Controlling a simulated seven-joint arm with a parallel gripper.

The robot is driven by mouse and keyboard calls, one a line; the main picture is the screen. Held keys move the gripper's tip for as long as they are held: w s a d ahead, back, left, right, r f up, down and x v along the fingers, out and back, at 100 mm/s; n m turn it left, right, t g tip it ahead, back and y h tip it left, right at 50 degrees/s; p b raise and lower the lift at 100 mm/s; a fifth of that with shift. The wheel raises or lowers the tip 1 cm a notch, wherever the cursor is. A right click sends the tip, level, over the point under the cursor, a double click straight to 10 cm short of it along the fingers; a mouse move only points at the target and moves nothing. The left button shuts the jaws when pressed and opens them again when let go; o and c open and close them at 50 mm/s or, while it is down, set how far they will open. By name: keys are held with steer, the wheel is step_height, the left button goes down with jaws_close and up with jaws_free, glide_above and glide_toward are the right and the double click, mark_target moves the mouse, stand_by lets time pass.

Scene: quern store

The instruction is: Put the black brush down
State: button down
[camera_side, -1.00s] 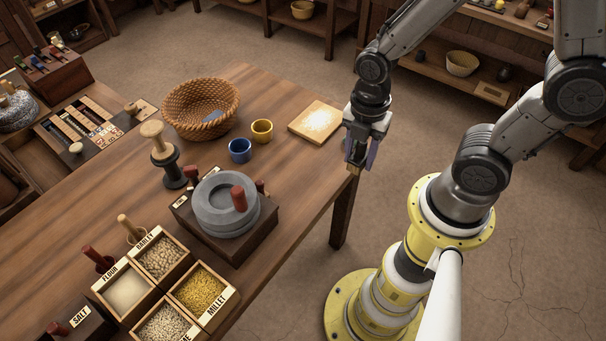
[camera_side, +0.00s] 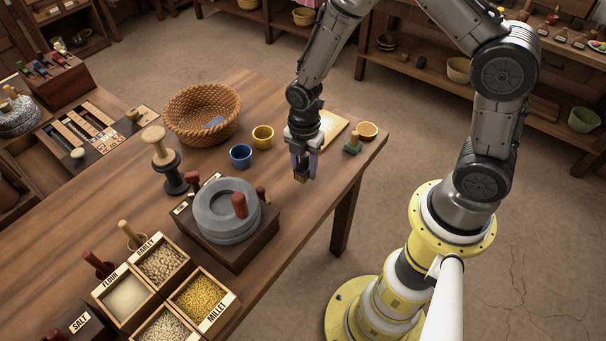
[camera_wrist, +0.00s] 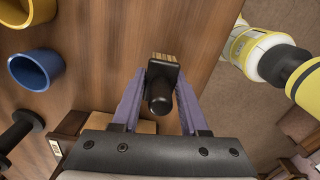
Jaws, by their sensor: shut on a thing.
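The black brush (camera_wrist: 160,92) is between the purple fingers of my gripper (camera_wrist: 161,76) in the wrist view, its round black handle toward the camera and its tan bristles (camera_wrist: 165,57) pointing away. In the side view my gripper (camera_side: 304,168) points down over the wooden table (camera_side: 292,225), right of the grey millstone. The brush shows there only as a small dark and tan end (camera_side: 300,178) below the fingers. I cannot tell whether the bristles touch the wood.
The quern (camera_side: 225,212) stands left of my gripper. A blue cup (camera_side: 241,155) and yellow cup (camera_side: 263,137) stand behind left. A pale board (camera_side: 334,124), a green-handled item (camera_side: 353,144) and a small bowl (camera_side: 367,130) lie behind right. Wood toward the front right edge is clear.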

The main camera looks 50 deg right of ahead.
mark_target(303, 176)
steer(key=shift+w+f, duration=0.15)
steer(key=shift+f, duration=1.6)
steer(key=shift+f, duration=0.15)
steer(key=shift+c, duration=2.1)
jaws_free()
